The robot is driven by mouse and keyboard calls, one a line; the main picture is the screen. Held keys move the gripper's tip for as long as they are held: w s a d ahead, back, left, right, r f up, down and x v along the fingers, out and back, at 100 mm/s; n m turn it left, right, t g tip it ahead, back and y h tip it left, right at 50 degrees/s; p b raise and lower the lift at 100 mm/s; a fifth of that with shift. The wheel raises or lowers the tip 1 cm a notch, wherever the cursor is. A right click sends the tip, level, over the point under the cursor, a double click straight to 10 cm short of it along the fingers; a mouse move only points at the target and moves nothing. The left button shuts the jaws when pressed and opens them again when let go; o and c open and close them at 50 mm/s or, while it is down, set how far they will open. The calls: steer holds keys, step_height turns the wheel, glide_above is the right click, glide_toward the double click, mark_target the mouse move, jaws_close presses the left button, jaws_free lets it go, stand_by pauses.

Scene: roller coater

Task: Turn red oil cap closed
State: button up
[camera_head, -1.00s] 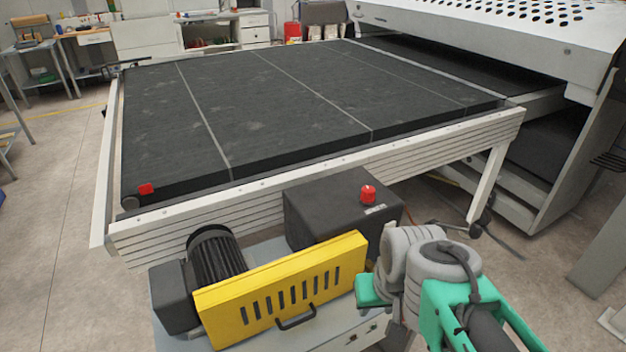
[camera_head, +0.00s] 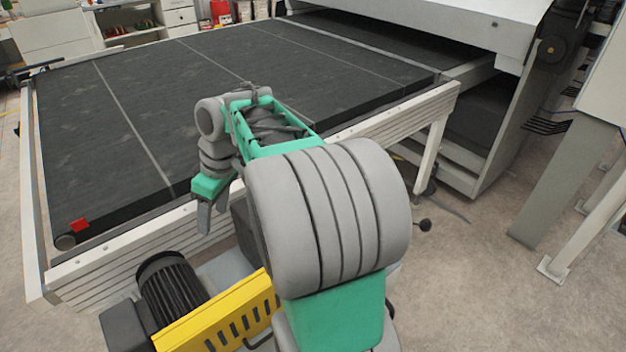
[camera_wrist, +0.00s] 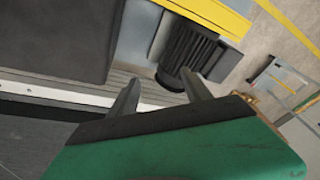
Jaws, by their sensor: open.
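The red oil cap is out of sight now; in the head view my raised arm covers the area around its dark box. A sliver of that dark box (camera_head: 243,228) shows beside my arm, and a large dark grey surface (camera_wrist: 55,35), likely the same box, fills the upper left of the wrist view. My gripper (camera_head: 205,218) points down near the conveyor's front rail, left of the box. In the wrist view its two fingers (camera_wrist: 160,76) are apart with nothing between them.
A ribbed black motor (camera_head: 170,287) and a yellow slotted guard (camera_head: 228,318) stand close in front of the gripper. The motor also shows in the wrist view (camera_wrist: 188,50). The white conveyor rail (camera_head: 130,240) runs behind, with a red block (camera_head: 79,225) at the belt's corner.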

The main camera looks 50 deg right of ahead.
steer(key=d+n+y+p, duration=0.2)
steer(key=d+n+p, duration=0.5)
steer(key=d, duration=1.7)
steer(key=s+d+f+n, duration=0.2)
steer(key=s+d+f, duration=0.1)
steer(key=s+d, duration=0.35)
steer(key=shift+g, duration=0.3)
steer(key=b+x, duration=0.4)
steer(key=x, duration=0.3)
steer(key=shift+w+f+b, duration=0.2)
steer(key=shift+w+b, duration=0.05)
steer(key=shift+b, duration=0.1)
steer(key=shift+c, duration=0.4)
jaws_close()
